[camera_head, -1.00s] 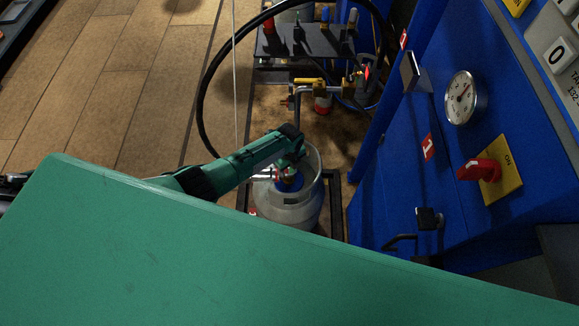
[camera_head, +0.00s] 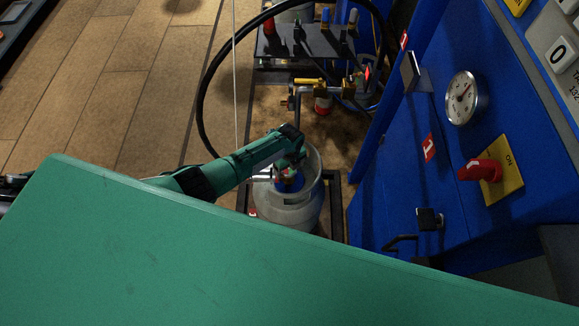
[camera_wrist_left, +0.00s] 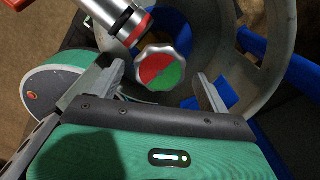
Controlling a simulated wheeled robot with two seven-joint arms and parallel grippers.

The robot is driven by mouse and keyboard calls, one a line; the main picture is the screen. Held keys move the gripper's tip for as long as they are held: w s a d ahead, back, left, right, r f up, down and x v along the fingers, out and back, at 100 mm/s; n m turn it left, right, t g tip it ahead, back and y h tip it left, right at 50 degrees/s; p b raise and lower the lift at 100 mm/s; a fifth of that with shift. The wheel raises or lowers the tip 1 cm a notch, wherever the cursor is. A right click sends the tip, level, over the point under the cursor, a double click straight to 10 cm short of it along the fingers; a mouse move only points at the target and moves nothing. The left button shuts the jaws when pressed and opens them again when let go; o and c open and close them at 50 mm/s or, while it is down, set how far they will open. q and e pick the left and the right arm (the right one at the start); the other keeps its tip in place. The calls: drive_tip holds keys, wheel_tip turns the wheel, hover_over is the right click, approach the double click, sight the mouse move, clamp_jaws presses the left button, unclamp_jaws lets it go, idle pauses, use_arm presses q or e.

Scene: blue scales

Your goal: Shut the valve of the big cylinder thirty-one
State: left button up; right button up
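The big grey cylinder (camera_head: 293,215) stands upright on the floor below the middle of the head view. Its collar wall (camera_wrist_left: 265,75) curves round the right side of the left wrist view. The valve knob (camera_wrist_left: 163,67), a round scalloped handwheel with a red and green face, sits at the end of a silver valve body (camera_wrist_left: 112,15). My left gripper (camera_wrist_left: 160,76) is open, with one finger on each side of the knob and visible gaps between. In the head view my left arm reaches over the cylinder top and partly hides the valve. My right gripper is out of view. No number is readable on the cylinder.
A blue cabinet (camera_head: 385,190) with a gauge (camera_head: 462,98) and a red switch (camera_head: 480,170) stands close on the right. The wooden floor at left is open.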

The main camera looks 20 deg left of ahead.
sight(290, 169)
use_arm(q)
wheel_tip(290, 169, up, 14)
drive_tip(key=shift+p, duration=0.3)
idle(0.4)
drive_tip(key=shift+f, duration=0.1)
idle(0.3)
